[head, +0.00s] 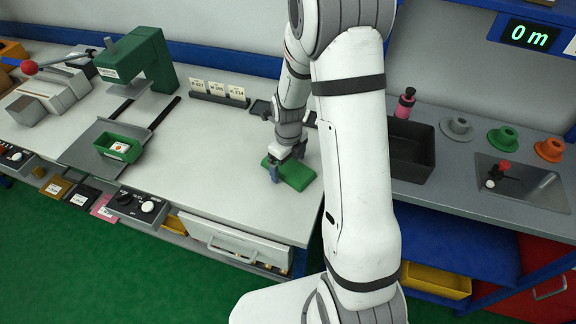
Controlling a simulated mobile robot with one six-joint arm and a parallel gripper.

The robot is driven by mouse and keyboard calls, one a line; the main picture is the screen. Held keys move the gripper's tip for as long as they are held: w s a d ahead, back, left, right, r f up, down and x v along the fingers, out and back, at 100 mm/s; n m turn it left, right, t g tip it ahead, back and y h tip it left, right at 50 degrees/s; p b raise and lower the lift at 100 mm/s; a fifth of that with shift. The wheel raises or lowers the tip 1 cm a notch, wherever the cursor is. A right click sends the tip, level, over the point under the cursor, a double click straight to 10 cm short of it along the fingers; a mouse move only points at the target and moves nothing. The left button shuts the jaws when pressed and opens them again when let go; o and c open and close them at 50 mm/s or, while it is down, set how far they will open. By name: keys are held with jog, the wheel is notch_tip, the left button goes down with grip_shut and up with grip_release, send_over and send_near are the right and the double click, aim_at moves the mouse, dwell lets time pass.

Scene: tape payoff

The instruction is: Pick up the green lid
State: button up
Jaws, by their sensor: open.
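The green lid (297,177) is a flat green rectangle lying on the light worktop, near its right end. My gripper (277,173) is pointed down at the lid's left part, and the jaws are open. One finger shows in front of the lid's left edge; the other is hard to make out. I cannot tell whether the fingers touch the lid. The gripper hides part of the lid.
A green open box (120,148) with a white card inside sits on a grey plate at the left. Behind it stands a green press (139,57). Card holders (218,93) line the back. A dark bin (411,150) is right of my arm. The worktop's middle is clear.

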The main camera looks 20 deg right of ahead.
jog(key=shift+c, duration=0.6)
jog(key=c, duration=1)
jog(key=shift+o, duration=0.2)
